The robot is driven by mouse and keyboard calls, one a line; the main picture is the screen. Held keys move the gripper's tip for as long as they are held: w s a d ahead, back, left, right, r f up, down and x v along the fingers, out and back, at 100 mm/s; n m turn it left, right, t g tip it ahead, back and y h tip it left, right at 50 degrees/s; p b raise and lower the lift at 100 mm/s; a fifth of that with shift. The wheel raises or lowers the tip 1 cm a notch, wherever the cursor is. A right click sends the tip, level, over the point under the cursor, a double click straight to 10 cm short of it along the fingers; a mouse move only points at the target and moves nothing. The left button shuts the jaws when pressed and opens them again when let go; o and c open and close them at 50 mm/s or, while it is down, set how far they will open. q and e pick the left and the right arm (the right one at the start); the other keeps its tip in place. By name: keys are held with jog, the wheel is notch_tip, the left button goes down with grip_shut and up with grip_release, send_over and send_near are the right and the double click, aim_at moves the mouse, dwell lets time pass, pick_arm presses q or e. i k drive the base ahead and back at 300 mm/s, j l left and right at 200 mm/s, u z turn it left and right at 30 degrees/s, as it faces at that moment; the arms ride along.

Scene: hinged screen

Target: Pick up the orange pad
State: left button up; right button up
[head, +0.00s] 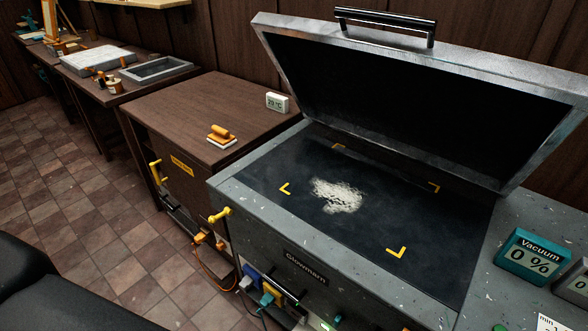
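The orange pad (221,137) lies on top of the brown cabinet (170,104), near its front right edge. It has an orange grip on top and a pale, whitish underside. Nothing touches it, and its upper side is in plain view. Neither of my grippers shows in the head view.
The grey machine (228,187) stands right of the cabinet, its lid (280,30) raised. Pale powder (338,195) lies on its dark bed. A small white display (277,102) stands behind the pad. Yellow handles (219,214) stick out in front. Vacuum display (533,256) is at right.

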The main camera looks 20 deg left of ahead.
aim_at(222, 138)
jog(key=k, duration=0.5)
jog(key=k+z, duration=0.15)
jog(key=z, duration=2.75)
jog(key=k+j, duration=1.7)
